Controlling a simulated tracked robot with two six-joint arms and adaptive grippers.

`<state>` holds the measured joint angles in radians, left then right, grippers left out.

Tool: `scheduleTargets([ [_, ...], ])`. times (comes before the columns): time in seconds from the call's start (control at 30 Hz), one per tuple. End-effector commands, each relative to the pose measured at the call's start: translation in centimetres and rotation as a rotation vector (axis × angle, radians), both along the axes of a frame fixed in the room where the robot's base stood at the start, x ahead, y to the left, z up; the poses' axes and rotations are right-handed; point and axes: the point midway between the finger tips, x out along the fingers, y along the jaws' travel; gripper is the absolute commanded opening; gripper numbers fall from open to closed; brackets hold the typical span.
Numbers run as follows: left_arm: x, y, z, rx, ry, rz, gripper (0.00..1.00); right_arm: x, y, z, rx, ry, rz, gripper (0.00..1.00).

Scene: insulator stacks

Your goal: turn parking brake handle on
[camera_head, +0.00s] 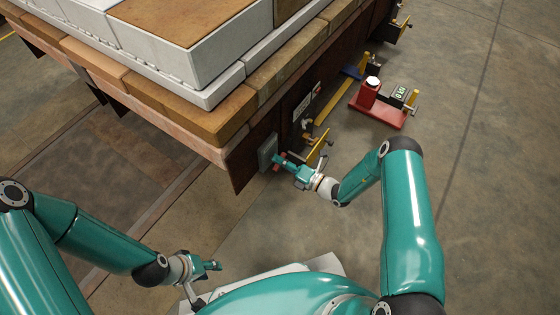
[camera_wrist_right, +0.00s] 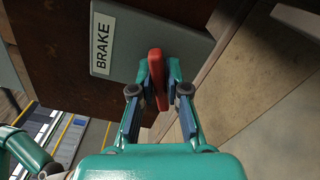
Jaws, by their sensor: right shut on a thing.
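The red brake handle (camera_wrist_right: 157,72) stands out from a grey box (camera_wrist_right: 190,42) beside a white plate reading "BRAKE" (camera_wrist_right: 103,44). In the right wrist view the handle runs nearly upright in the picture. My right gripper (camera_wrist_right: 158,68) is shut on it, one finger on each side. In the head view the grey box (camera_head: 267,152) is on the end of the cart's side, and my right gripper (camera_head: 281,161) is at it; the handle is mostly hidden there. My left gripper (camera_head: 215,266) is low, away from the cart; its finger opening is unclear.
The cart (camera_head: 190,140) carries wooden and white blocks. Yellow levers (camera_head: 318,148) stick out along its side near my right gripper. A red device with a display (camera_head: 378,105) stands on the floor behind my right arm. Open floor (camera_head: 500,200) lies to the right.

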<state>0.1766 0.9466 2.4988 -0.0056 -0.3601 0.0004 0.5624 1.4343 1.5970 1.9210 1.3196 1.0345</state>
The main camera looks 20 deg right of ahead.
Motion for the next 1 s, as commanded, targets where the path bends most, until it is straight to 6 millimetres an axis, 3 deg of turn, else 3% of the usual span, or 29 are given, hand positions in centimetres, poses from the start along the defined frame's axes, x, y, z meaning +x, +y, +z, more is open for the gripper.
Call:
scheduleTargets([
  [1.0,0.0,0.0,-0.54,0.0,0.0,0.0,0.4,0.05,-0.42,-0.45,0.153,0.13,-0.012,0.0],
])
